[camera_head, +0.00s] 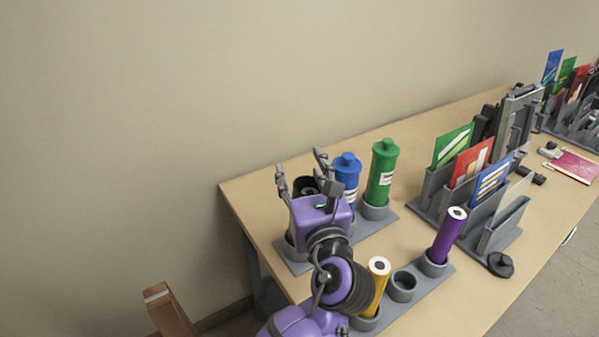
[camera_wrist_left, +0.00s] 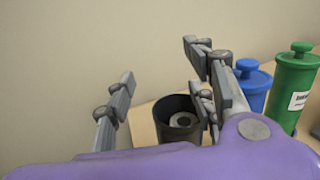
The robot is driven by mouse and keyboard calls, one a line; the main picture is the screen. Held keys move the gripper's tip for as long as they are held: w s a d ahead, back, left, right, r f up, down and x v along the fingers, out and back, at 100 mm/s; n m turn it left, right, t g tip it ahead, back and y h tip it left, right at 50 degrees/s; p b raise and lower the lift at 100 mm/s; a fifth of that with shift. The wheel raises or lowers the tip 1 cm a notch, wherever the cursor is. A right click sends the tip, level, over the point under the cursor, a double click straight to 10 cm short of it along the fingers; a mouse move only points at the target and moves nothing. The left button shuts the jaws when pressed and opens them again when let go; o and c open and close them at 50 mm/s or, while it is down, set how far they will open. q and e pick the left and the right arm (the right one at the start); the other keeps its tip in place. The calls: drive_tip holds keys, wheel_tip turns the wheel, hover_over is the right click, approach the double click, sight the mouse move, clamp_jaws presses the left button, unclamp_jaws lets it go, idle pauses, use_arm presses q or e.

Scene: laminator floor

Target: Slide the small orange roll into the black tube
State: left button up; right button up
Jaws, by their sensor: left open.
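The black tube (camera_head: 306,184) stands upright in the grey rack (camera_head: 290,262), left of the blue tube (camera_head: 348,168); my left gripper partly hides it in the head view. In the left wrist view the tube (camera_wrist_left: 170,104) is open at the top. Inside sits a pale ring-shaped end with a dark centre (camera_wrist_left: 183,120), like a roll's end; its side colour is hidden. My left gripper (camera_head: 301,165) is open and empty. Its fingers (camera_wrist_left: 160,68) are apart above the tube's mouth. No clearly orange roll shows. My right gripper is not in view.
A yellow roll (camera_head: 377,280) and a purple roll (camera_head: 447,234) stand in a front holder with an empty cup (camera_head: 402,286) between them. A green tube (camera_head: 382,170) is beside the blue one. A black cap (camera_head: 501,264) lies right. Card stands (camera_head: 497,226) fill the right side.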

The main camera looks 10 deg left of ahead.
sight(301, 194)
use_arm(q)
drive_tip(key=shift+g+h, duration=0.3)
drive_tip(key=shift+g, duration=0.2)
drive_tip(key=f, duration=0.4)
drive_tip(key=shift+a+f, duration=0.2)
drive_tip(key=shift+f, duration=0.05)
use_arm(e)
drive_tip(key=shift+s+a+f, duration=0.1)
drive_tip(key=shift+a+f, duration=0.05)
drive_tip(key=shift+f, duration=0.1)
use_arm(q)
drive_tip(key=shift+v, duration=0.9)
drive_tip(key=shift+s+d+r, duration=0.2)
drive_tip(key=shift+s+d, duration=0.05)
drive_tip(key=shift+d, duration=0.05)
drive_tip(key=s+d+r, duration=0.2)
drive_tip(key=s+r, duration=0.1)
drive_tip(key=s, duration=0.2)
drive_tip(key=shift+d+t, duration=0.3)
drive_tip(key=shift+t, duration=0.1)
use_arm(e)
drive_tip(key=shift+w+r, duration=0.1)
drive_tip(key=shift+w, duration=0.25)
use_arm(q)
drive_tip(key=shift+s+r, duration=0.1)
drive_tip(key=shift+r, duration=0.15)
